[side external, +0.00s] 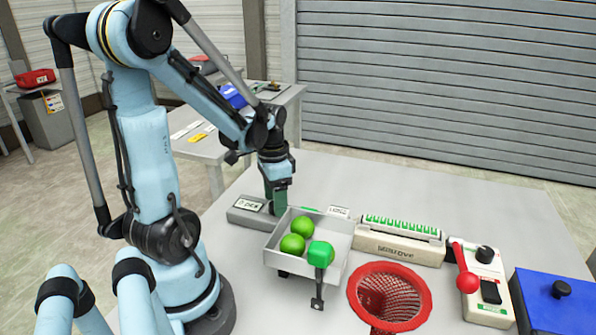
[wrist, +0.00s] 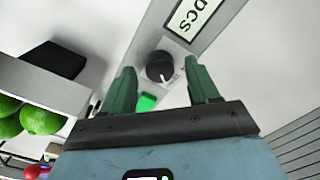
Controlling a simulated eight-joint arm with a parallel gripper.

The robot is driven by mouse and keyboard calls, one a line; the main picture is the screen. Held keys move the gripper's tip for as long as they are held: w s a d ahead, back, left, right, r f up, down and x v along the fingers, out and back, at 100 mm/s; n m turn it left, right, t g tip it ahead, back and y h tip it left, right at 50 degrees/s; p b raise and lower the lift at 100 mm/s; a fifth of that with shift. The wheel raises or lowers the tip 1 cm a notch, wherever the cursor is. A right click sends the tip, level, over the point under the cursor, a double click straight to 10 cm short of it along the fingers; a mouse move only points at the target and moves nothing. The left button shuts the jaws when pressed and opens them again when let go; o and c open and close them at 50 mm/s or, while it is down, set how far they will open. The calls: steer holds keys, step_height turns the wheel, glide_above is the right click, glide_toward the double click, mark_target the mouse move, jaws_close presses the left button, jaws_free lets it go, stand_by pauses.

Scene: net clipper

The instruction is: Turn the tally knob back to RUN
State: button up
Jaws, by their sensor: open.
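The tally unit (side external: 246,212) is a low grey box with a display, left of the white tray in the side view. In the wrist view its display (wrist: 194,16) reads "pcs". A round black knob (wrist: 160,66) with a white pointer mark sits beside the display, with a green button (wrist: 147,101) nearby. My gripper (side external: 277,205) points down over the unit in the side view and hides the knob there. In the wrist view its green fingers (wrist: 161,78) are open, one on each side of the knob. I cannot tell whether they touch it.
A white tray (side external: 336,262) with green balls (side external: 302,226) stands close beside my gripper. Further right are a red net hoop (side external: 408,318), a beige unit (side external: 385,245), a panel with a red lever (side external: 466,282) and a blue box (side external: 560,305). The table's back is clear.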

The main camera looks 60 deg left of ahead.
steer(key=shift+f, duration=0.2)
steer(key=shift+c, duration=0.2)
steer(key=c, duration=1)
steer(key=shift+n, duration=0.3)
steer(key=n, duration=0.9)
steer(key=shift+n, duration=2.2)
